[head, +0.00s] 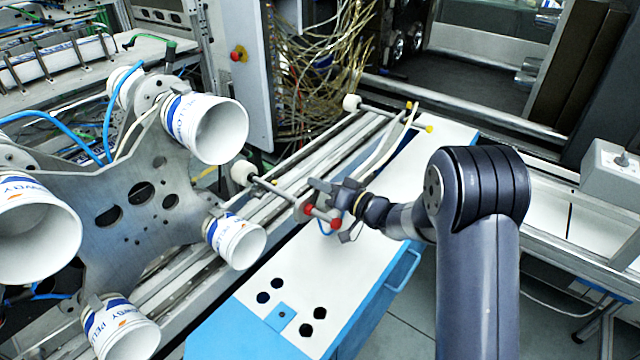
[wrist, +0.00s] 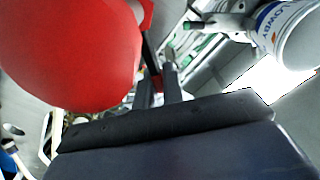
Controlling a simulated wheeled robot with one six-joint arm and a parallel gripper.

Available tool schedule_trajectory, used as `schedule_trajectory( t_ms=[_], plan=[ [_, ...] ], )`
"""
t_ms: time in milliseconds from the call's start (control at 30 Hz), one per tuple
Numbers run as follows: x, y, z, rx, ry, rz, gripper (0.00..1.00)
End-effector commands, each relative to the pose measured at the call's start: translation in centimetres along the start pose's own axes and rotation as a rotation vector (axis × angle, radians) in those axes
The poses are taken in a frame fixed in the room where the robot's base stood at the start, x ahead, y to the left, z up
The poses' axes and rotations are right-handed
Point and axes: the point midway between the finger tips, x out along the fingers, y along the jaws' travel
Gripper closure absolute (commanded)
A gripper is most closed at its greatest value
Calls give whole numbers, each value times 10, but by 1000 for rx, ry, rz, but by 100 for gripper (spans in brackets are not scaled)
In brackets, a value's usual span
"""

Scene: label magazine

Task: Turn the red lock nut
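Two red parts sit on a thin metal rod in the head view: a red collar (head: 307,208) and a red round knob (head: 336,223) at the rod's near end. I cannot tell which is the lock nut. My gripper (head: 322,186) is beside them, just above in the picture. In the wrist view, a large red rounded part (wrist: 70,50) fills the upper left, close to the camera. My gripper's dark fingers (wrist: 158,88) stand to its right, with a narrow gap and a small patch of red between them. Whether they touch or grip anything is unclear.
A white-topped blue bench (head: 270,317) with dark holes lies below. Rails run behind. A second rod with yellow ends (head: 429,129) is farther back.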

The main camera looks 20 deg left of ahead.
Motion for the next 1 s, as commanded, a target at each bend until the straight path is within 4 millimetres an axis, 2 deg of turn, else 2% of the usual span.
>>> schedule_trajectory(
  t_ms=[33,267,567,667,1000],
  plan=[
    [0,0,0,0,1,0,88],
    [0,0,0,-1,0,0,69],
    [-4,1,0,-1,1,1,69],
    [-15,1,0,-1,2,2,69],
    [-82,2,1,-1,3,4,69]
  ],
)
